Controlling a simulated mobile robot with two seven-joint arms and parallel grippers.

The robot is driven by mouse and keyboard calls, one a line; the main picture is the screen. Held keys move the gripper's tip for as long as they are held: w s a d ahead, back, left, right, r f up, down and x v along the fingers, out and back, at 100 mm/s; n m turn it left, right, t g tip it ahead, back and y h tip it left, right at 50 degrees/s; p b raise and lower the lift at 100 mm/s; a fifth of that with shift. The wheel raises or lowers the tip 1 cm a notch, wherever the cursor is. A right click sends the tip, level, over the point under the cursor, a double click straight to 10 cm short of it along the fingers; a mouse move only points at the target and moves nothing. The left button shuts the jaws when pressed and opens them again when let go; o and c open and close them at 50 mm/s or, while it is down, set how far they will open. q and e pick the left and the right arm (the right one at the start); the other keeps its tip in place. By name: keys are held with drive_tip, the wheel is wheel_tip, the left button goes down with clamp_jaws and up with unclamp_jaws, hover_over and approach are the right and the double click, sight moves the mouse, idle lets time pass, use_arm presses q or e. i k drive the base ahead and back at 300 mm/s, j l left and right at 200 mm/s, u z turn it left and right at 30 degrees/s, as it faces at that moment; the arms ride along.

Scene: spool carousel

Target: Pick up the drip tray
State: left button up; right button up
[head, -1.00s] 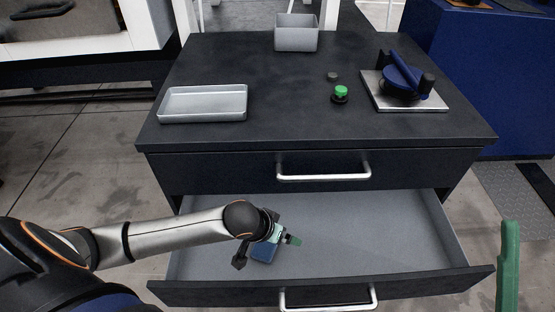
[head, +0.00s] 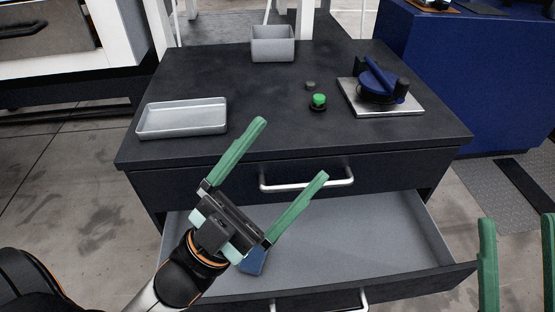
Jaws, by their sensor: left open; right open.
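The drip tray, seen as a shallow silver rectangular tray (head: 182,118), lies on the left part of the dark cabinet top. My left gripper (head: 284,150) is open and empty in front of the cabinet, above the open drawer. Its green fingers point up and to the right, to the right of the tray and apart from it. My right gripper (head: 518,232) is open and empty at the lower right, with its green fingers pointing up.
The cabinet top (head: 240,100) also holds a grey bin (head: 272,45), a green-capped button (head: 319,102), a small dark knob (head: 310,85) and a blue device (head: 380,82) on a plate. The lower drawer (head: 350,240) stands open with a blue object (head: 253,262) inside.

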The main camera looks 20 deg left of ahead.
sight(206, 116)
drive_tip(key=u, duration=1.45)
